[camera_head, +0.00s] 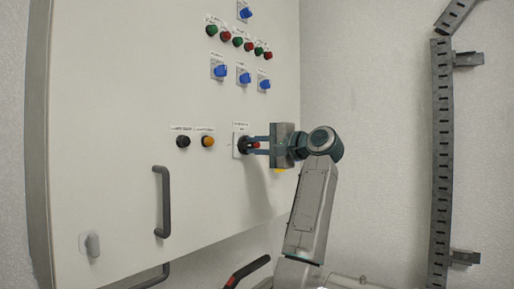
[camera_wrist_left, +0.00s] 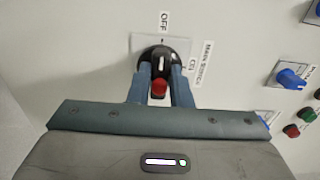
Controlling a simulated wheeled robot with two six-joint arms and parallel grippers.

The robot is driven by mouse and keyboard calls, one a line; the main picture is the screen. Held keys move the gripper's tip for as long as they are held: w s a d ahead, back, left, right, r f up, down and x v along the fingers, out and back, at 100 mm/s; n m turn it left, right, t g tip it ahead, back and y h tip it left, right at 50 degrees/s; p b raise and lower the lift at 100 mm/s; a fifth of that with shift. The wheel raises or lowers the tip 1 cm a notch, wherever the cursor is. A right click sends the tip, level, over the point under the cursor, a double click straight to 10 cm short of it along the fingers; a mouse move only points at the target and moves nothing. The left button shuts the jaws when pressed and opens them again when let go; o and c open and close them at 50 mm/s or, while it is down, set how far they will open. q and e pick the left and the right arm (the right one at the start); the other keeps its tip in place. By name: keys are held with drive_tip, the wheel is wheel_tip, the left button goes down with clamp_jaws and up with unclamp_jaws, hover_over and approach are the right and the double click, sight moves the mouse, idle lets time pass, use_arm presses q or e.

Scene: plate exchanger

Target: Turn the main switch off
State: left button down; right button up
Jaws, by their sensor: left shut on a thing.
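The white mark runs roughly up and down in that picture, about in line with the OFF label. My left gripper (camera_head: 253,145) reaches the switch from the right, with its fingers (camera_wrist_left: 160,80) shut on the knob's two sides. A red part (camera_wrist_left: 159,88) shows between the fingers. My right gripper is in no view.
A black button (camera_head: 183,142) and an amber button (camera_head: 208,141) sit left of the switch. Several blue switches (camera_head: 243,76) and red and green buttons (camera_head: 238,42) are higher up. A dark door handle (camera_head: 164,202) sticks out lower left. A slotted grey rail (camera_head: 442,150) is on the right wall.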

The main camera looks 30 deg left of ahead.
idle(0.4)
use_arm(q)
drive_tip(key=c, duration=1.3)
unclamp_jaws()
drive_tip(key=d+b, duration=0.1)
drive_tip(key=d, duration=0.2)
drive_tip(key=d+b, duration=0.1)
drive_tip(key=d, duration=0.3)
drive_tip(key=d+b, duration=0.1)
drive_tip(key=d, duration=0.2)
drive_tip(key=shift+s+d, duration=0.4)
